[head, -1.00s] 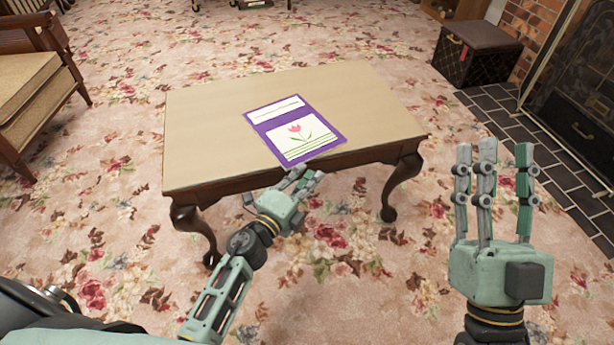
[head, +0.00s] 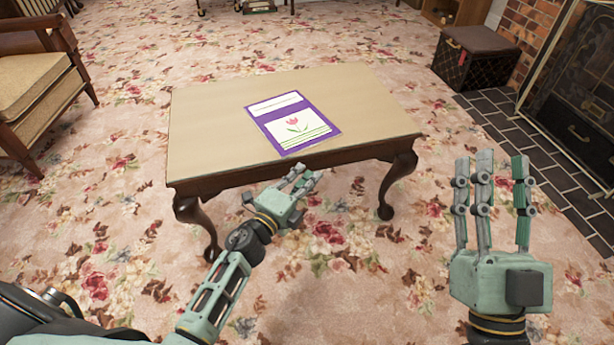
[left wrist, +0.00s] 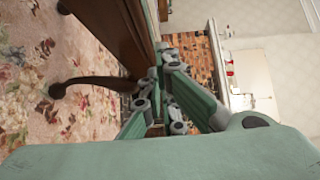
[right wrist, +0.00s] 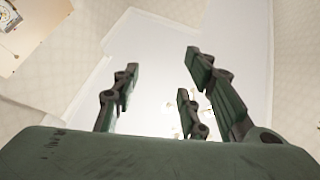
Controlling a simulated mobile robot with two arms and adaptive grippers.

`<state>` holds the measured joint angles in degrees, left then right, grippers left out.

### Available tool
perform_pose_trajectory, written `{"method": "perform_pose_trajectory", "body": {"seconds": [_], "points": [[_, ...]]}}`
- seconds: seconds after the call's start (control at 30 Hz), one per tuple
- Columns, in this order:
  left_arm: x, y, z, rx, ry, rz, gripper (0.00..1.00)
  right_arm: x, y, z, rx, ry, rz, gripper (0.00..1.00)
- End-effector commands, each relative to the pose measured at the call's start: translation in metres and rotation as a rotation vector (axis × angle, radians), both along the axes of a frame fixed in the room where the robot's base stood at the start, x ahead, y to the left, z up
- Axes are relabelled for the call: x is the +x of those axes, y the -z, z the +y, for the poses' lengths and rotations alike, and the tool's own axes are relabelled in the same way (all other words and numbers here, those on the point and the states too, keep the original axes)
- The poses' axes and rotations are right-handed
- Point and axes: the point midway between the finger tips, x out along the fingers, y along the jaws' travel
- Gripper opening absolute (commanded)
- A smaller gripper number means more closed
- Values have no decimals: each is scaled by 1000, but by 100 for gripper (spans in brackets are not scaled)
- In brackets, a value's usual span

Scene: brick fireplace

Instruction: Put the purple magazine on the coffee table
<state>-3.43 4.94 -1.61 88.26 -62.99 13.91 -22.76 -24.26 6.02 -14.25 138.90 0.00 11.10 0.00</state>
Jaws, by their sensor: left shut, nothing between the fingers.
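The purple magazine (head: 293,124), with a white panel and a pink tulip on its cover, lies flat on the coffee table (head: 215,130), close to the front edge. My left gripper (head: 302,181) is shut and empty, just in front of the table's near edge and below the magazine, apart from it. In the left wrist view its fingers (left wrist: 165,85) are together beside the dark table apron. My right gripper (head: 492,180) is open and empty, fingers pointing up, right of the table. In the right wrist view its fingers (right wrist: 165,85) are spread with nothing between them.
A wooden armchair (head: 35,90) stands at the left. A dark trunk (head: 478,58) and the fireplace hearth (head: 540,150) are at the right. The table's left half is bare, and floral carpet surrounds it.

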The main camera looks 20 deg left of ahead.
Motion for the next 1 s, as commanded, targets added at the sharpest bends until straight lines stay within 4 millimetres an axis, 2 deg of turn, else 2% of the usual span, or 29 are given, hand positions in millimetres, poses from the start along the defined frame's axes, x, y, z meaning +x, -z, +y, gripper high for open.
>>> {"method": "perform_pose_trajectory", "body": {"seconds": [0.6, 0.73, 1.0], "points": [[-86, 1, 22, 1, -2, 3, 0, 28, 51, 0, -84, 16, 288, 40], [-94, 0, 24, -1, 0, 1, 0, 29, 56, 0, -90, 18, 311, 40], [-95, 0, 24, 0, 0, 0, 0, 30, 58, 0, -91, 18, 316, 40]]}}
